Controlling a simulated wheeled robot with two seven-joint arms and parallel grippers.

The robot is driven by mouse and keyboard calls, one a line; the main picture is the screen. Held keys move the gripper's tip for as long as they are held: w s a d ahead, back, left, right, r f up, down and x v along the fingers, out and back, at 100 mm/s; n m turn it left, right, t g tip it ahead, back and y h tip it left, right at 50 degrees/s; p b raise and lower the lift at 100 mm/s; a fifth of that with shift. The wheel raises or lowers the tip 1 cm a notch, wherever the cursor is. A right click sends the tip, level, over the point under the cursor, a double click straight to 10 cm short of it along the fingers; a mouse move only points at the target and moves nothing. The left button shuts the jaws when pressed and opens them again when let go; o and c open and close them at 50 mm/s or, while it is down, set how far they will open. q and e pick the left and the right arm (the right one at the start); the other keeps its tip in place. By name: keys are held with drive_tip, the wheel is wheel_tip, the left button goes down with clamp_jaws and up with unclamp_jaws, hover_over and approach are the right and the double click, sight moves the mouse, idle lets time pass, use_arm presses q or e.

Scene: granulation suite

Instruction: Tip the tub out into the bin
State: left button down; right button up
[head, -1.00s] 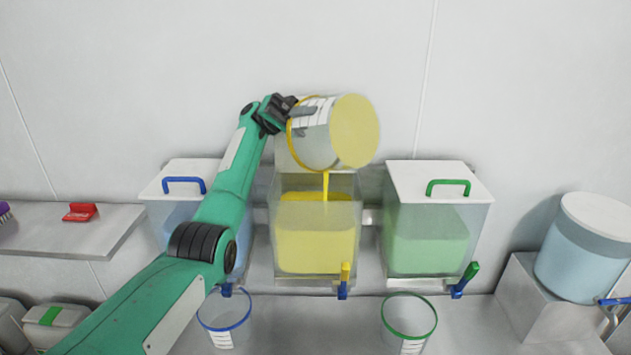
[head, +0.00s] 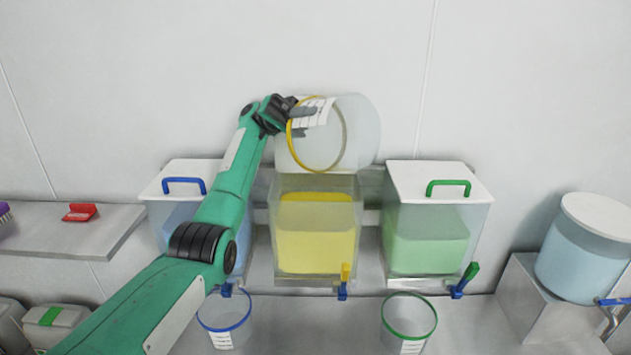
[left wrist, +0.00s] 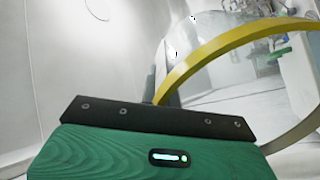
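The tub (head: 360,130) is clear, with a yellow rim band and a white label, and it looks empty. My left gripper (head: 304,121) is shut on the tub's wall near the yellow band; the band also shows close up in the left wrist view (left wrist: 235,47). The fingertips are partly hidden. The bin (head: 316,245) is clear and open at the top, with yellow contents and a yellow-handled tap. My right gripper is not in view.
A lidded bin with a blue handle (head: 184,184) stands left, partly behind my arm. A lidded bin with a green handle (head: 440,187) stands right. A blue-rimmed tub (head: 225,318) and a green-rimmed tub (head: 409,317) stand below. A pale blue drum (head: 585,255) is far right.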

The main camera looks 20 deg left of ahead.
sight(339, 132)
use_arm(q)
drive_tip(key=d+y+b, duration=0.1)
drive_tip(key=b, duration=0.1)
drive_tip(key=s+d+f+t+b, duration=0.1)
drive_tip(key=b, duration=0.1)
drive_tip(key=shift+d+f+y, duration=0.1)
drive_tip(key=shift+f+y, duration=0.2)
drive_tip(key=shift+y, duration=0.1)
drive_tip(key=shift+s+d+f+b, duration=0.1)
drive_tip(key=shift+s+d+b, duration=0.05)
drive_tip(key=shift+d+b, duration=0.25)
drive_tip(key=shift+s+d+t+y+b, duration=0.3)
drive_tip(key=shift+d+y+b, duration=0.15)
drive_tip(key=shift+d+y, duration=0.2)
drive_tip(key=shift+a, duration=0.1)
drive_tip(key=shift+a, duration=0.1)
